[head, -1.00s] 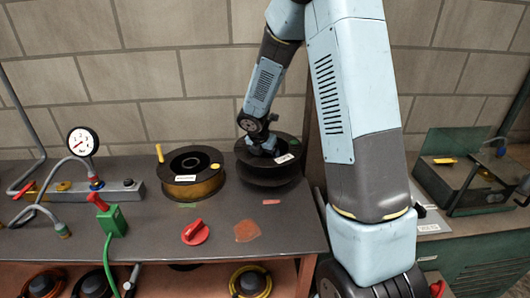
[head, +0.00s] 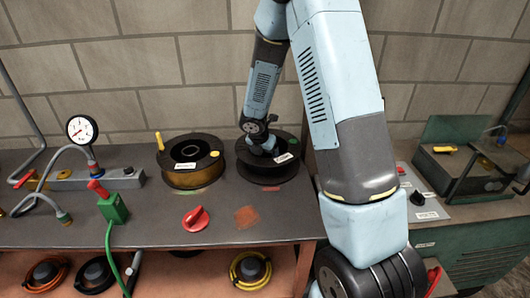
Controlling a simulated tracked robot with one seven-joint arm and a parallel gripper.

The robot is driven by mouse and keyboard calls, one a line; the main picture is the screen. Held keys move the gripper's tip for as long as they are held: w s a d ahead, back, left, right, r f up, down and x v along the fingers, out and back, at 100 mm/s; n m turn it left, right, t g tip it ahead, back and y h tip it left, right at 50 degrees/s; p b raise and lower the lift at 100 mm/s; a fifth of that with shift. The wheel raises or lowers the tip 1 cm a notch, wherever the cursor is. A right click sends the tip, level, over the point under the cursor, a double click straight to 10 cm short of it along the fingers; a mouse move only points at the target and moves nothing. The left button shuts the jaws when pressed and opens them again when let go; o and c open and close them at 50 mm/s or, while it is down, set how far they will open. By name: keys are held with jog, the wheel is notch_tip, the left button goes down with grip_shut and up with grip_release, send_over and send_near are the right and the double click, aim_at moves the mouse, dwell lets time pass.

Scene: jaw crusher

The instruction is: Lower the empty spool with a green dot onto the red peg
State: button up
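The empty black spool (head: 286,176) is at the bench's back right, its flanges about level. A small green dot (head: 292,140) and a white label show on its top flange. My gripper (head: 268,147) points down into the spool's middle and appears shut on it; the fingertips are hidden. The red peg is not visible; the spool and gripper cover the place above a red mark (head: 270,189) on the bench. The spool's lower flange looks very close to the bench top; I cannot tell whether it touches.
A wire-wound spool (head: 188,179) with a yellow dot stands close on the left, with a yellow handle (head: 159,141) behind it. The bench front near the rust patch (head: 246,217) is clear.

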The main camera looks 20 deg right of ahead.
jog(key=shift+f, duration=0.1)
jog(key=o, duration=1.2)
jog(key=shift+c, duration=0.2)
jog(key=v, duration=1.3)
jog(key=shift+r, duration=0.3)
jog(key=shift+a, duration=0.1)
